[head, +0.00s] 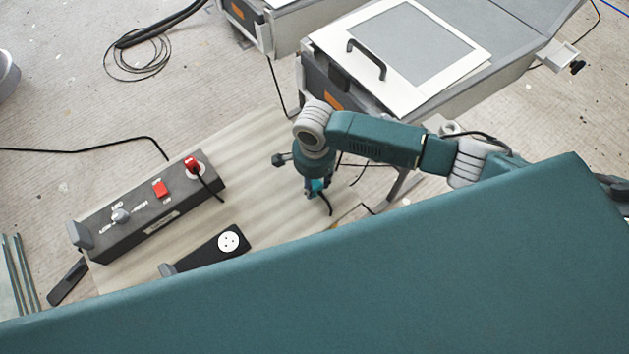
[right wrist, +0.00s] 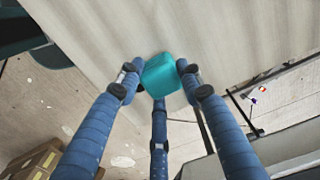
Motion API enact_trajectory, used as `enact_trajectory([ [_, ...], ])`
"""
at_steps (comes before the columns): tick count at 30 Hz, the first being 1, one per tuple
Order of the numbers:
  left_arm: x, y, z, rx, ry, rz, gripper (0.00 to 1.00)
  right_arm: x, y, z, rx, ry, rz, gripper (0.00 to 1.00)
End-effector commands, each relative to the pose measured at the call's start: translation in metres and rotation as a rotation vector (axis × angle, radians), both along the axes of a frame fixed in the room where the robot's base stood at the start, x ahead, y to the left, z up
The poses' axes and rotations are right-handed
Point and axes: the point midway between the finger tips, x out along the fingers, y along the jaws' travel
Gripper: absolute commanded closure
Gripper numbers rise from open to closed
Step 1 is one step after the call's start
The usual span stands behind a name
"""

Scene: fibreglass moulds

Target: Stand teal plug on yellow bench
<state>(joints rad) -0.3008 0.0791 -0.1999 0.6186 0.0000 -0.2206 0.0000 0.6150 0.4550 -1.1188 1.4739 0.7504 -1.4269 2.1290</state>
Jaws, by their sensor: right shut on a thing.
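The teal plug (right wrist: 161,74) is between the blue fingers of my right gripper (head: 314,190), which is shut on it. In the head view only a small teal patch of the plug (head: 318,185) shows, with a black cord beside it. The plug is over the right part of a pale bench top (head: 265,165), which looks more beige than yellow; it also fills the upper part of the right wrist view (right wrist: 230,30). I cannot tell whether the plug touches the bench. My left gripper is not in view.
A black socket block (head: 210,250) lies nearer. Bare bench top lies between these and my right gripper. A grey machine with a white framed panel (head: 400,55) stands behind.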

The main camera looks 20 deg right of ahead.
Motion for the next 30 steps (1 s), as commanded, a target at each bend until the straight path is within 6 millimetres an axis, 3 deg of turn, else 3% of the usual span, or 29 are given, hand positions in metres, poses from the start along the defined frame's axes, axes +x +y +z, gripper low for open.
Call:
enact_trajectory([
  [3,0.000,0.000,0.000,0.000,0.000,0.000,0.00,0.000,0.000,-0.003,0.001,0.001,-0.001,0.98],
  [4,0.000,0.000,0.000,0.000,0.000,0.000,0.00,0.000,0.000,-0.003,0.001,0.000,-0.001,0.60],
  [6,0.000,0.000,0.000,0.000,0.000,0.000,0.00,0.000,0.000,-0.003,0.000,0.000,-0.001,0.46],
  [15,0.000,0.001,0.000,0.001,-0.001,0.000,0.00,0.000,0.000,-0.002,0.000,0.000,0.000,0.45],
  [19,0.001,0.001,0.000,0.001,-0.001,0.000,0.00,0.001,0.000,0.008,0.002,-0.002,-0.001,0.45],
  [30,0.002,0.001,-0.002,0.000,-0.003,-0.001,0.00,0.001,0.001,0.083,0.003,-0.003,0.000,0.45],
])
